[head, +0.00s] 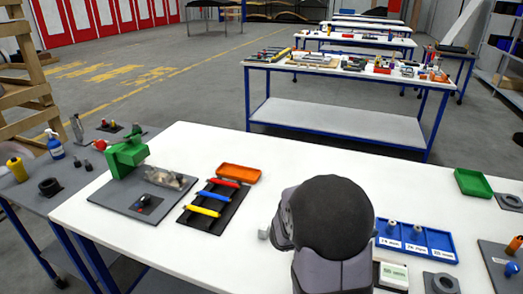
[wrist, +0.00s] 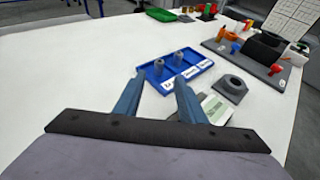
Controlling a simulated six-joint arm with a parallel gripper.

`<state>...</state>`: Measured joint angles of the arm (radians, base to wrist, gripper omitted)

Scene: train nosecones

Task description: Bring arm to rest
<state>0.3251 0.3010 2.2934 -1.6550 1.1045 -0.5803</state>
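My arm (head: 328,225) stands over the front of the white table in the head view, where it hides my gripper. In the wrist view my gripper (wrist: 159,86) has its two blue-grey fingers spread apart with nothing between them. A blue tray (wrist: 200,68) with labelled compartments lies beyond the fingertips. Two small grey pieces, (wrist: 159,66) and (wrist: 179,57), stand upright in it, apart from the fingers. The same blue tray (head: 437,255) is right of my arm in the head view.
A white labelled box (head: 393,275) and a dark ring-shaped block (head: 441,284) stand near the tray. A green bin (head: 473,183) is at the back right. Left are an orange tray (head: 239,173), a dark tool rack (head: 203,222) and a green vise (head: 127,156).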

